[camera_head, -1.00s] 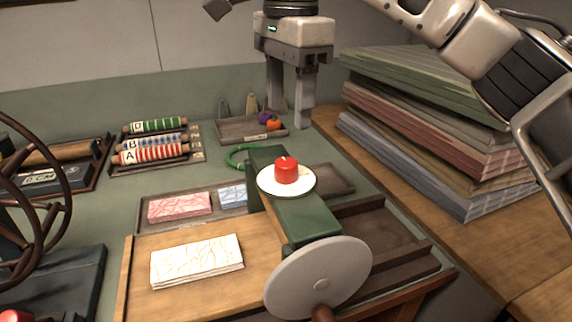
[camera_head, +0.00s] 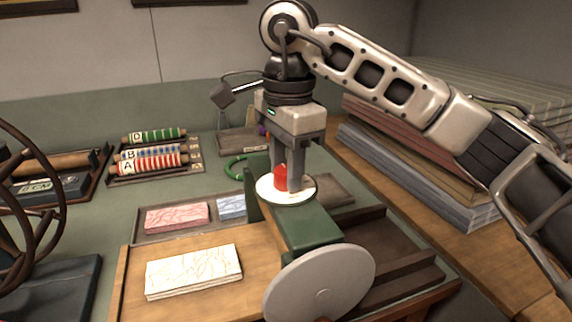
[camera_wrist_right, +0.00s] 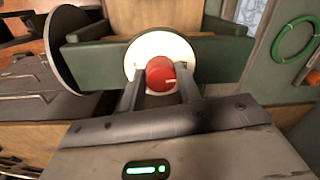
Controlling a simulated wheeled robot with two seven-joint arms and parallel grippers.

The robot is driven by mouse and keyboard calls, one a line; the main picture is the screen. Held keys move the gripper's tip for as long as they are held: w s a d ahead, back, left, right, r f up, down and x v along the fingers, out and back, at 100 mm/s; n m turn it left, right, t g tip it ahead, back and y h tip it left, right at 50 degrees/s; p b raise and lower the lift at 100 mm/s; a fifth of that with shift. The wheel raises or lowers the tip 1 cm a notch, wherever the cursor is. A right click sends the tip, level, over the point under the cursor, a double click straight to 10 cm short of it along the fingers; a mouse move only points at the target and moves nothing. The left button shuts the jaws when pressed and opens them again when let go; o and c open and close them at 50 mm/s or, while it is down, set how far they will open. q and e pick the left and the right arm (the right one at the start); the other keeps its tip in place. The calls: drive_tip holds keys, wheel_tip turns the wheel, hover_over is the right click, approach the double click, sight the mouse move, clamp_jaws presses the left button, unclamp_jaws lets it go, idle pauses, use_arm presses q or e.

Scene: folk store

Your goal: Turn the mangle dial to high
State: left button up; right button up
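The mangle dial is a red knob (camera_head: 280,177) on a round white plate (camera_head: 267,190), set on top of the green mangle body (camera_head: 305,228). My right gripper (camera_head: 287,184) points down over the dial. In the right wrist view the red knob (camera_wrist_right: 160,73) sits between the two fingertips (camera_wrist_right: 161,88), which look open with small gaps at its sides. A short white mark on the knob points right in that view. Any lettering on the white plate (camera_wrist_right: 148,42) is not readable. My left gripper is out of view.
A large grey disc (camera_head: 320,285) stands at the mangle's front end. A white patterned block (camera_head: 194,270) lies on the wooden board at left. Stacked boards (camera_head: 415,170) stand at right. Labelled rollers (camera_head: 150,155) and a green ring (camera_head: 236,167) lie behind.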

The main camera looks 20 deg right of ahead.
drive_tip(key=c, duration=0.4)
drive_tip(key=shift+o, duration=0.2)
